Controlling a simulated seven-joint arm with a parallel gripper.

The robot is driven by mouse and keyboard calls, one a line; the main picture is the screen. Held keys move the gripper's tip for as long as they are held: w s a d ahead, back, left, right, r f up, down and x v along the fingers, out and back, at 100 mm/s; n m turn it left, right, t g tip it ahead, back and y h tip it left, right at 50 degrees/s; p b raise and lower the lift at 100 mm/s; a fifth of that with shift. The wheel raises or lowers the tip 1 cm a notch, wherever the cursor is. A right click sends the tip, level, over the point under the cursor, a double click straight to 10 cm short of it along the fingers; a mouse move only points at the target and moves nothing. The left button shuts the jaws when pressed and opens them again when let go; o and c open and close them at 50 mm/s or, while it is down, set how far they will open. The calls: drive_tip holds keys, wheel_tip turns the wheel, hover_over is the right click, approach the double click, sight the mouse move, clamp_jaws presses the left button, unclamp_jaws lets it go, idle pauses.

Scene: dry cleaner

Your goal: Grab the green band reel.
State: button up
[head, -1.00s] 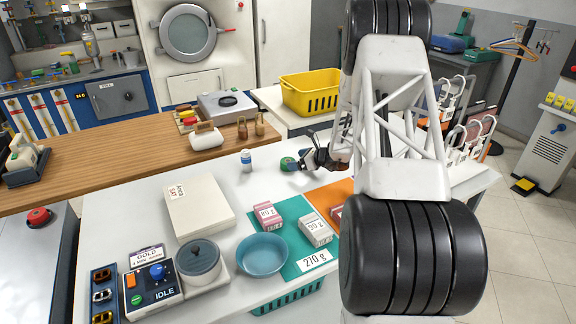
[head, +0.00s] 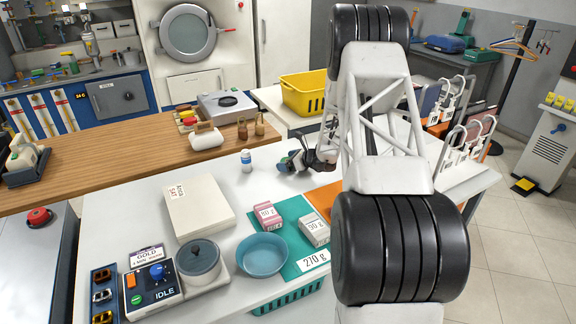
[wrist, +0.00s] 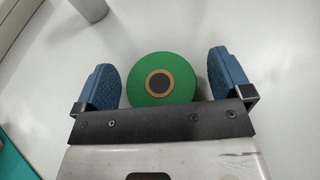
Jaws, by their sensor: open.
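The green band reel (wrist: 160,61) shows in the wrist view as a green disc with a tan ring and a dark centre, over a white surface. My gripper (wrist: 160,78) is open, with one blue-padded finger on each side of the reel. Gaps show between the reel and both pads, the right one wider. In the head view my gripper (head: 292,163) is low over the white table, right of a small white bottle with a blue cap (head: 246,161). There the gripper hides most of the reel; only a bit of green shows at its tip.
A teal mat (head: 290,271) with boxed weights and a blue bowl (head: 262,243) lie nearer the front. An orange mat (head: 318,200) is close to my wrist. A yellow basket (head: 304,101) stands behind.

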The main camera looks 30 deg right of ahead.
drive_tip(key=shift+c, duration=0.3)
drive_tip(key=c, duration=1)
drive_tip(key=shift+r, duration=0.15)
drive_tip(key=shift+r, duration=1.45)
drive_tip(key=shift+s+a+r, duration=0.1)
drive_tip(key=shift+s+r, duration=0.1)
drive_tip(key=shift+s, duration=0.1)
drive_tip(key=s+a, duration=0.1)
drive_tip(key=s, duration=0.3)
drive_tip(key=s+a+r, duration=0.1)
drive_tip(key=s+a, duration=0.1)
drive_tip(key=s, duration=0.3)
drive_tip(key=s+a, duration=0.2)
drive_tip(key=s, duration=0.3)
drive_tip(key=shift+s+r, duration=0.2)
drive_tip(key=shift+s, duration=0.05)
